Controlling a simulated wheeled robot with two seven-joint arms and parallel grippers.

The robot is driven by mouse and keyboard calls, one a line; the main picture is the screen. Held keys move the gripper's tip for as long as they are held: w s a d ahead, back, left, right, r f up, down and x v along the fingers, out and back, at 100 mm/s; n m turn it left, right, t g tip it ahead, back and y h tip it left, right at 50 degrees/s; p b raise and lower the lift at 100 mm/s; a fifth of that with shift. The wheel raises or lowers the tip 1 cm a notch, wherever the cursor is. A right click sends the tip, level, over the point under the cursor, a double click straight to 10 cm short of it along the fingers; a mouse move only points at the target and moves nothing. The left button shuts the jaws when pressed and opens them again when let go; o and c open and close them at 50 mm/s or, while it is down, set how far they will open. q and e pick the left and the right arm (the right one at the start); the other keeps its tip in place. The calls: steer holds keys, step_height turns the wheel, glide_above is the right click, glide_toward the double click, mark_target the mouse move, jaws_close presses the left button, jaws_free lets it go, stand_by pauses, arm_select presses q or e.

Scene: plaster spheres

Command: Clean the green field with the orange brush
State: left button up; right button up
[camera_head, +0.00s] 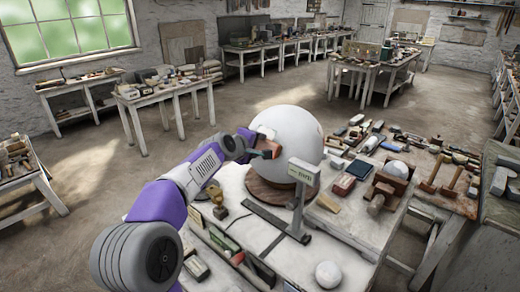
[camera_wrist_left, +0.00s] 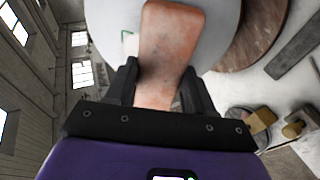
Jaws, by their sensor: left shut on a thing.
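A large white plaster sphere (camera_head: 298,125) rests on a round brown base (camera_head: 268,192) on the white table. My left gripper (camera_head: 256,147) reaches in from the left and is beside the sphere's left side. It is shut on the orange brush (camera_wrist_left: 165,50), whose worn orange body lies between the two black fingers in the left wrist view. The brush's far end overlaps the sphere in that view, and I cannot tell whether it touches. A small green-edged patch, likely part of the green field (camera_wrist_left: 126,34), shows on the sphere left of the brush; the rest is hidden. My right gripper is not in view.
A grey display on a post (camera_head: 303,172) stands close in front of the sphere. A small white ball (camera_head: 328,274) lies at the front of the table. Tools, blocks and mallets crowd the right side. Open floor lies behind and left.

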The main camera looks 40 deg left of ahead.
arm_select(q)
steer(key=shift+a+r+b, duration=0.1)
steer(key=shift+a+b, duration=0.25)
steer(key=shift+a, duration=0.8)
steer(key=shift+d+p, duration=0.4)
steer(key=shift+d, duration=0.75)
steer(key=shift+d+p, duration=0.65)
steer(key=shift+d, duration=0.45)
steer(key=shift+a+f, duration=0.1)
steer(key=shift+f, duration=0.1)
steer(key=shift+a+b, duration=0.65)
steer(key=shift+a, duration=0.15)
steer(key=shift+a+r+b, duration=0.15)
steer(key=shift+a+b, duration=0.1)
steer(key=shift+a, duration=0.45)
steer(key=shift+a+r+b, duration=0.1)
steer(key=shift+a+b, duration=0.1)
steer(key=shift+a, duration=0.45)
